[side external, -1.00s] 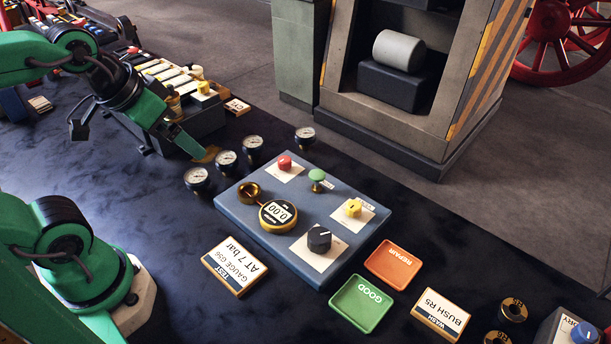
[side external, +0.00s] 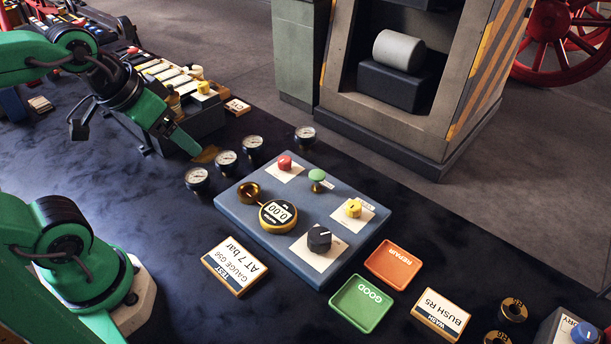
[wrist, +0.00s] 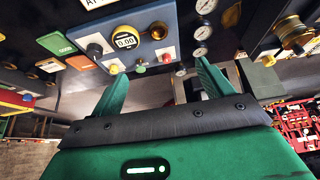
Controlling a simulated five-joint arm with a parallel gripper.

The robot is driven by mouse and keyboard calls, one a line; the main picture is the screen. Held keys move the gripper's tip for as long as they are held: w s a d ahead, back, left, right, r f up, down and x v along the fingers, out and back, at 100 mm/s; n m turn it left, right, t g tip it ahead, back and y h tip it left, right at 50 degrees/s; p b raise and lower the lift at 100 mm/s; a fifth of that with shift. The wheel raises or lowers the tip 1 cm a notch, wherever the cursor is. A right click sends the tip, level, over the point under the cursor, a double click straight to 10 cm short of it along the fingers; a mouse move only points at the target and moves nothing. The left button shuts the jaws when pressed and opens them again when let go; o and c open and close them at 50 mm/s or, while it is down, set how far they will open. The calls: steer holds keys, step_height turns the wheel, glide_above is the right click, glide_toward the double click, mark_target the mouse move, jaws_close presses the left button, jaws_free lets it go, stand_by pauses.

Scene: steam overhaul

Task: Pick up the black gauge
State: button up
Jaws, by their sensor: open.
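Several small gauges with white dials and dark bodies stand on the dark bench top. Three form a slanting row: the near one (side external: 197,178), the middle one (side external: 225,160) and the far one (side external: 252,145). Another gauge (side external: 305,136) stands apart to the right. Which one is meant by the black gauge I cannot tell. My gripper (side external: 176,152) is at the left of the row, open and empty, touching no gauge. In the wrist view, my gripper (wrist: 160,78) has its green fingers spread, with gauges (wrist: 203,32) beyond the right finger.
A blue-grey panel (side external: 235,210) with knobs and a gold-rimmed digital gauge (side external: 278,215) lies right of the gauges. A green GOOD tray (side external: 361,303) and an orange REPAIR tray (side external: 393,264) are at its near right. A dark block with parts (side external: 205,118) stands behind my gripper.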

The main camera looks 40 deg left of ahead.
steer(key=shift+w, duration=0.1)
steer(key=m+g, duration=0.5)
steer(key=m, duration=0.1)
glide_above(196, 175)
steer(key=f, duration=1.5)
steer(key=shift+d+f, duration=0.3)
steer(key=shift+a+f+g, duration=0.3)
steer(key=shift+a+f, duration=0.05)
steer(key=shift+f, duration=0.15)
steer(key=shift+f, duration=0.15)
steer(key=shift+f, duration=1.15)
